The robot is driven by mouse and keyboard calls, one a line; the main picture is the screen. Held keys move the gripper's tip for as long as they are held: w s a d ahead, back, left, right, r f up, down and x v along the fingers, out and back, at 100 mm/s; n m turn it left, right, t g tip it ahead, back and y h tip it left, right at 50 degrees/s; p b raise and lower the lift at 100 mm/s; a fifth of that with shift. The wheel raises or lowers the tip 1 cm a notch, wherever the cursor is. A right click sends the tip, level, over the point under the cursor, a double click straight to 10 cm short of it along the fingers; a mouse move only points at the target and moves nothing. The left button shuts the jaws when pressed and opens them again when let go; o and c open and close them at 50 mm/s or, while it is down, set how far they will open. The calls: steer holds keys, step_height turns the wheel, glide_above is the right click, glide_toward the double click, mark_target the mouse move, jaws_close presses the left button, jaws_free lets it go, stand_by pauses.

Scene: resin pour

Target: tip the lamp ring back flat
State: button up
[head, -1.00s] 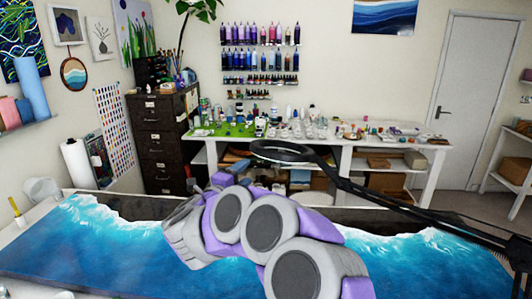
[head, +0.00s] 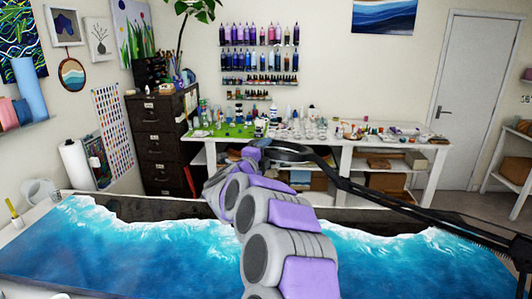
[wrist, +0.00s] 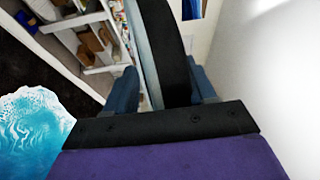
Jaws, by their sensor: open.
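The black lamp ring (head: 288,148) sits at the end of its dark lamp arm (head: 380,197), above the far side of the table. In the head view my gripper (head: 251,153) is at the ring's left side and hides part of it. In the wrist view the ring's band (wrist: 172,50), black with a grey side, passes between the two blue fingers of my gripper (wrist: 163,84). The fingers are open, with a gap on the right side of the band; contact on the left is unclear.
A blue and white wave-patterned resin panel (head: 130,245) lies below my arm. A white bench (head: 345,150) with bottles and cups stands behind, beside a dark drawer cabinet (head: 165,145). The lamp arm runs down to the right edge.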

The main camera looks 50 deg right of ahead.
steer(key=shift+a+r, duration=0.3)
steer(key=shift+a, duration=0.6)
steer(key=shift+c, duration=0.4)
steer(key=shift+w+d+f, duration=0.1)
steer(key=shift+d+f, duration=0.15)
steer(key=shift+d, duration=0.55)
steer(key=c, duration=0.8)
steer(key=shift+c, duration=0.5)
steer(key=shift+a+r, duration=0.15)
steer(key=shift+a, duration=0.35)
jaws_close()
